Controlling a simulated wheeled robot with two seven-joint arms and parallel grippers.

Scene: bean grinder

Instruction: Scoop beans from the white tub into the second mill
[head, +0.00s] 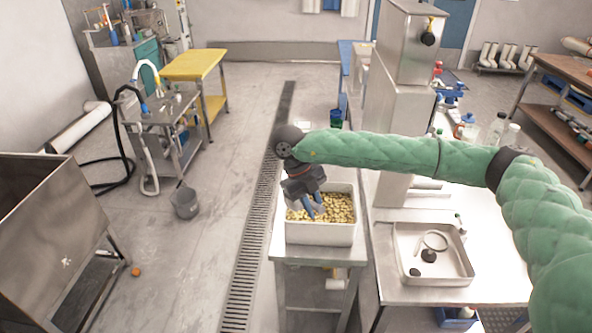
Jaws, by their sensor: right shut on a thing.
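The white tub (320,233) holds pale yellow beans (340,208) and stands on a small metal table. My right gripper (313,212) points down into the tub at the beans. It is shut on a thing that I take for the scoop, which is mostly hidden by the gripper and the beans. A tall steel machine (395,115) with a box-shaped top (408,45) stands behind my right arm, likely a mill. I cannot tell whether it is the second one. My left gripper is out of view.
A steel tray (402,277) with small dark parts and a ring lies on the bench to the right. A grey bucket (185,202), a yellow-topped table (195,65) and a steel bin (45,225) stand at left.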

